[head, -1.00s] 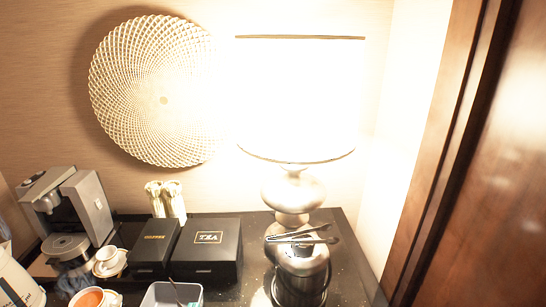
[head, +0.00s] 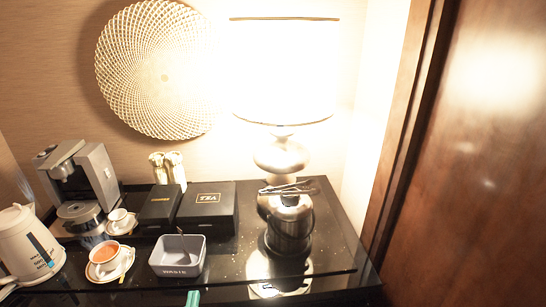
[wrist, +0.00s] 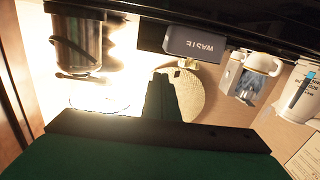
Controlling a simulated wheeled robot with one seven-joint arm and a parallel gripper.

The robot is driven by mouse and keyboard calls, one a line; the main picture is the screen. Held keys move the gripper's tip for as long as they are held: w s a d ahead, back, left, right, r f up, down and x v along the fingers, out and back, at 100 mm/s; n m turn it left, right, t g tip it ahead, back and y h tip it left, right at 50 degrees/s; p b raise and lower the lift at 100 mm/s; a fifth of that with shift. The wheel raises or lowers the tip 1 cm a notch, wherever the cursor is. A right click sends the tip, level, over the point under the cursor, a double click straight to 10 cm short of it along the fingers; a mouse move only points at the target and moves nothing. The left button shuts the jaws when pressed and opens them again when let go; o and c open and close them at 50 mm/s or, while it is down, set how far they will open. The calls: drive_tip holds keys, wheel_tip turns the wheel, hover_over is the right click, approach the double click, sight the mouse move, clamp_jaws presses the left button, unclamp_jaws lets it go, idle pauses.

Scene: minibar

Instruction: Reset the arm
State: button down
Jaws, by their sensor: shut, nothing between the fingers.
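My gripper (wrist: 162,98) shows in the wrist view as dark green fingers closed together, with nothing between them. Behind it are a dark crossbar and a wide green body that fill the lower part of that view. The wrist view is upside down, with the counter along its top. The fingers are apart from the objects around them. In the head view only a small teal piece shows at the bottom edge, and I cannot tell whether it is my gripper.
The black counter holds a metal bucket (head: 289,228) with tongs on top, a grey waste bin (head: 178,262), a cup of tea (head: 106,254), a white kettle (head: 28,245), a coffee machine (head: 83,190), a tea box (head: 208,210) and a lit lamp (head: 281,155). Wooden door at right.

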drive_tip(key=s+d+f+n+g+y, duration=0.1)
drive_tip(key=s+d+f+n+g, duration=0.2)
drive_tip(key=s+d+f, duration=1)
drive_tip(key=s+d+f+m+h, duration=0.1)
drive_tip(key=s+d+m, duration=0.3)
drive_tip(key=s, duration=1.1)
drive_tip(key=shift+d+f+m+t+h, duration=0.15)
drive_tip(key=shift+d+m+t+h, duration=0.15)
drive_tip(key=shift+d+h, duration=0.55)
